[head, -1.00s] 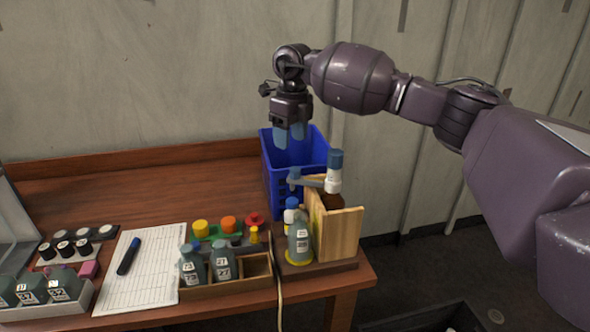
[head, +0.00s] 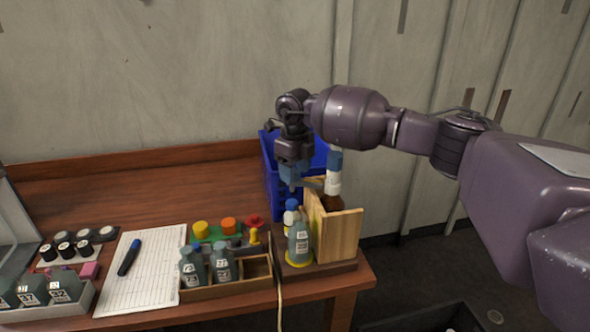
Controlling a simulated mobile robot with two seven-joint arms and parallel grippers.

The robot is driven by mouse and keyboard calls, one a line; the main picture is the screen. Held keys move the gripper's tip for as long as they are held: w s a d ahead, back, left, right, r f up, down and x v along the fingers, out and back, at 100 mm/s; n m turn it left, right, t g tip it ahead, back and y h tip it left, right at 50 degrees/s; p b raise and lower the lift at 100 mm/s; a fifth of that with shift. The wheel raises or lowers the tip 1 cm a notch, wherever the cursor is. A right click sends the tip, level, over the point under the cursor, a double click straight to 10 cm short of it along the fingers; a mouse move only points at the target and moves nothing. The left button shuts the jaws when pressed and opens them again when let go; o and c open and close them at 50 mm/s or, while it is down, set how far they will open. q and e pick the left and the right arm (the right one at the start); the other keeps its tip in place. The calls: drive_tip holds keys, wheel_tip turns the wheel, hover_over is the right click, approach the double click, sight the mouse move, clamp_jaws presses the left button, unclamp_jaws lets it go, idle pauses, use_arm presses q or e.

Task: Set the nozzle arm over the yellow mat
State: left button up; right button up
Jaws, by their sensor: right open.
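The nozzle arm (head: 315,183) is a thin grey-blue bar reaching left from a pump with a white collar and blue top (head: 334,175), beside a wooden panel. My right gripper (head: 291,183) points down at the bar's left end, its jaws open. The fingers overlap the nozzle tip, and I cannot tell whether they touch it. The yellow mat (head: 296,264) shows as a rim on the dark wooden base, with a grey labelled bottle (head: 299,242) standing on it. The bar's end appears behind and above that bottle. My left gripper is not in view.
A blue crate (head: 270,165) stands right behind the gripper. A white bottle with a blue cap (head: 290,216) is close to the grey one. The wooden panel (head: 345,235) stands on the right. A bottle rack (head: 215,290) and paper sheet (head: 140,275) lie left.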

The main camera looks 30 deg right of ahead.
drive_tip(key=shift+f, duration=0.15)
clamp_jaws()
idle(0.4)
drive_tip(key=s+a+n+b, duration=0.1)
drive_tip(key=s+a+n, duration=0.1)
drive_tip(key=s+n, duration=0.6)
drive_tip(key=shift+n, duration=1.1)
